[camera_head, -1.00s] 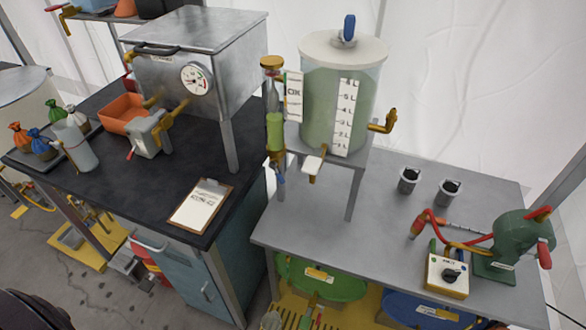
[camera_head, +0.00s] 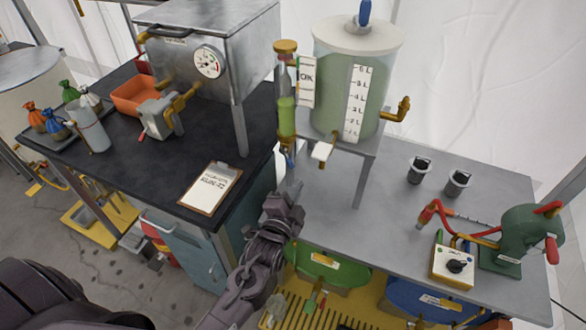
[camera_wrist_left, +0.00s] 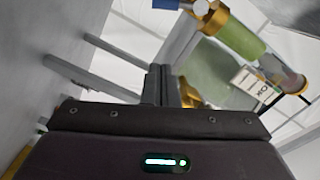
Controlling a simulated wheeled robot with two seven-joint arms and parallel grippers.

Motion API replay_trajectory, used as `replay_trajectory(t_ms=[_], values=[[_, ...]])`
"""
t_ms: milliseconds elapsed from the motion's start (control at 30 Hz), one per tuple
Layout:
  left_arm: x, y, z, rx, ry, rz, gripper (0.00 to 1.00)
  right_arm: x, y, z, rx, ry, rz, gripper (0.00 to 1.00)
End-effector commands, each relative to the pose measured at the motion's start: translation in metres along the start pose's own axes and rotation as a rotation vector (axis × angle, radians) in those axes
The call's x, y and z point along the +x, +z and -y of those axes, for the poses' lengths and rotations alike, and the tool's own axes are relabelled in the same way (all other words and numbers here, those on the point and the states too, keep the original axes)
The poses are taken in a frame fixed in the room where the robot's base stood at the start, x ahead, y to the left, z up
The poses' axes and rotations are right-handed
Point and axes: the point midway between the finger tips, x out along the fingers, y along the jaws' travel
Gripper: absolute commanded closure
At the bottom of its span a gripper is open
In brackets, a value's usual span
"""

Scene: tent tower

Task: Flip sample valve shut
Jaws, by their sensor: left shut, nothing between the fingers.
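A clear tank of green liquid (camera_head: 340,85) stands on a raised metal stand. A brass tap with a white handle (camera_head: 322,151) sits low on its front. A small valve with a blue lever (camera_head: 290,158) hangs at the foot of the green sight tube (camera_head: 287,112). No label shows which is the sample valve. My left gripper (camera_head: 296,186) is shut and empty, just below the blue lever, apparently apart from it. In the left wrist view its fingers (camera_wrist_left: 158,84) are together, with blue and white parts (camera_wrist_left: 180,22) and the green tube (camera_wrist_left: 232,38) beyond. My right gripper is out of view.
A clipboard (camera_head: 210,188) lies on the black bench to the left, near a steel box with a gauge (camera_head: 208,62). Two dark cups (camera_head: 457,182), a control box (camera_head: 453,266) and a green pump (camera_head: 520,235) stand on the grey table (camera_head: 345,225) at right.

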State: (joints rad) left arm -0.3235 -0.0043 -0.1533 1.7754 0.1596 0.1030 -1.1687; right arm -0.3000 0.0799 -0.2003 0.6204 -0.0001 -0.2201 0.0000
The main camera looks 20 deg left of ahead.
Motion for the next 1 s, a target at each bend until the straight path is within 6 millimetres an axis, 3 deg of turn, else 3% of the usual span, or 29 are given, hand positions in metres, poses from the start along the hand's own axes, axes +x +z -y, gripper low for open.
replay_trajectory(t_ms=[300,400,600,1000], values=[[0.068,-0.001,0.002,-0.003,0.001,0.001,1.00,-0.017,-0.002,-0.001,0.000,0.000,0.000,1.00],[0.068,0.019,0.002,0.000,0.003,0.003,1.00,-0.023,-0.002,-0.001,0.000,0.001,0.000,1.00],[0.072,0.036,0.000,-0.002,0.003,0.001,1.00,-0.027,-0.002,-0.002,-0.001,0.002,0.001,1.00],[0.072,0.039,-0.001,0.002,0.002,0.000,1.00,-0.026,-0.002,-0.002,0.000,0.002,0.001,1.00]])
